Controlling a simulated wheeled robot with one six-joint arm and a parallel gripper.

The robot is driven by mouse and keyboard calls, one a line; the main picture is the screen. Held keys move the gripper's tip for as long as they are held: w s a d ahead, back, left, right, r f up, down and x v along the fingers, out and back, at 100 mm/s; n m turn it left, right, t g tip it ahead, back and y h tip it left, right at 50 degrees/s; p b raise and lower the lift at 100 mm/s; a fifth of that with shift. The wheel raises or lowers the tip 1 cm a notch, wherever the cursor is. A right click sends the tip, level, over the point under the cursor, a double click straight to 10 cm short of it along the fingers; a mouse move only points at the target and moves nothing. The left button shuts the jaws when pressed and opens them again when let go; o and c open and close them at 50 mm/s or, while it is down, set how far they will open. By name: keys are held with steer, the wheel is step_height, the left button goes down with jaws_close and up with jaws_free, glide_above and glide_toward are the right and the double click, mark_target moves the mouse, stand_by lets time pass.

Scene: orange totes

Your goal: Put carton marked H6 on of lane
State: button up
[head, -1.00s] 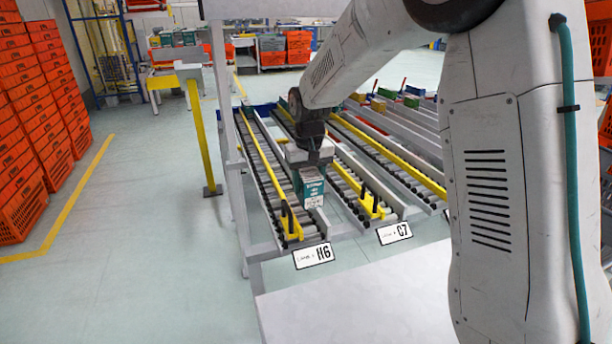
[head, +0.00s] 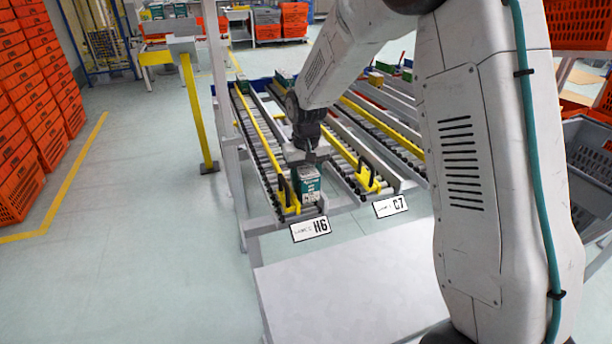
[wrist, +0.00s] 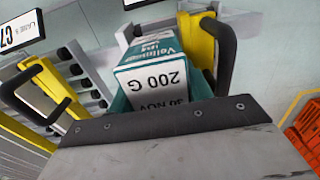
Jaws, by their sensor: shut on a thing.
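My gripper (head: 306,156) is shut on a teal and white carton (head: 307,184) and holds it below itself. In the head view the carton is over or on the front end of the roller lane (head: 262,150) with the H6 sign (head: 311,228), right of its yellow guide. I cannot tell whether it touches the rollers. In the wrist view the carton (wrist: 150,80) shows "200 G" and "30 NOV" printing; a grey plate hides its lower part. No H6 mark on the carton is readable.
Yellow guides with black handles (wrist: 225,45) stand close beside the carton. The C7 lane sign (head: 390,206) is to the right. A pale flat surface (head: 350,290) lies in front. Orange crates (head: 30,110) are stacked far left, with free floor between.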

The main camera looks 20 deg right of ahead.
mark_target(311, 176)
steer(key=o, duration=1.2)
step_height(311, 176, up, 8)
steer(key=shift+f, duration=0.1)
steer(key=s, duration=0.1)
steer(key=s+f+g, duration=0.1)
steer(key=s, duration=0.1)
steer(key=shift+d, duration=0.1)
steer(key=s+d+r, duration=0.1)
steer(key=s+r, duration=0.3)
steer(key=s, duration=0.7)
steer(key=s+d+r+t, duration=0.1)
steer(key=s+r, duration=0.3)
steer(key=s, duration=0.7)
steer(key=s+d+r+t, duration=0.1)
steer(key=s+r, duration=0.3)
steer(key=s, duration=0.7)
